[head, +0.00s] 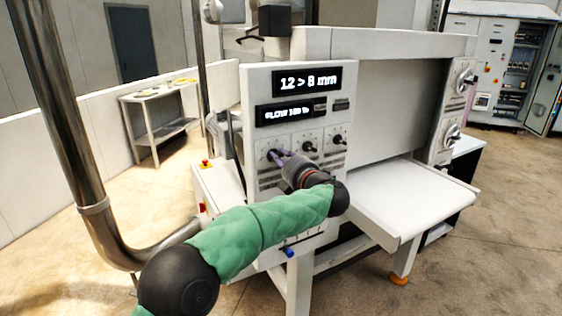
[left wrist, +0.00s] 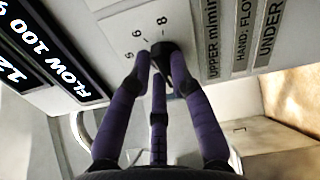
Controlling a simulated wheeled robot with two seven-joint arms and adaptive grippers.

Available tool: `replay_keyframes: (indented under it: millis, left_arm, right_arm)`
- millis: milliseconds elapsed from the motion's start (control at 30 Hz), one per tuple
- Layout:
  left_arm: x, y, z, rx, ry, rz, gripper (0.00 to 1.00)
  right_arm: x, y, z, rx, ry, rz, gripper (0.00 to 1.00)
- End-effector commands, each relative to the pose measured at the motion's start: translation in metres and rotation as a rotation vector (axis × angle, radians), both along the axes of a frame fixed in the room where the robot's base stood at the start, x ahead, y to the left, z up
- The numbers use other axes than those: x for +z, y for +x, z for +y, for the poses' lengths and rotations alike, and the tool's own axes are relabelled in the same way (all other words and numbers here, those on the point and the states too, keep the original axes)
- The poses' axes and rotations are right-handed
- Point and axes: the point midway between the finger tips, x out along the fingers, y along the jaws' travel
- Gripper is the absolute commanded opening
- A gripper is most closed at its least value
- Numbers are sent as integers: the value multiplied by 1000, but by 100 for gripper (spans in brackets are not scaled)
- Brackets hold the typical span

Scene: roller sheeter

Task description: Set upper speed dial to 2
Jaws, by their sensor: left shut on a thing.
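The roller sheeter's front panel (head: 295,100) has a row of dials under two displays. My left gripper (head: 274,155) reaches to the leftmost dial of the row, and its fingers cover most of that dial. In the left wrist view, the fingers (left wrist: 158,58) close around the dark knob (left wrist: 166,48). Scale numbers such as 5, 6 and 8 show beside it, and the label (left wrist: 212,45) next to it reads "UPPER m/min". The knob's pointer is hidden. My right gripper is out of view.
The upper display (head: 307,81) reads "12 > 8 mm" and the lower one (head: 290,112) a FLOW value. A middle dial (head: 309,146) and a right dial (head: 338,140) sit close beside the held one. A white feed table (head: 400,195) juts out at the right.

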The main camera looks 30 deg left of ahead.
Motion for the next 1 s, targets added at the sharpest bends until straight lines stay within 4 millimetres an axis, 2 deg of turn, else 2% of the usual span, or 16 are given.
replay_keyframes:
  millis: [367,400,467,833,1000]
  left_arm:
    - [-3,0,-1,-1,-5,1,0]
    - [-3,0,-1,-1,-5,1,27]
    - [-3,0,-1,-1,-5,1,44]
    - [-1,-1,-2,0,-3,-2,45]
    - [0,-8,-16,-3,-3,-2,45]
  right_arm:
    - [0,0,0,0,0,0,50]
    - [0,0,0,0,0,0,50]
    - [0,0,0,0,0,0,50]
    - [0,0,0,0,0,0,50]
    - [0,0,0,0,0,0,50]
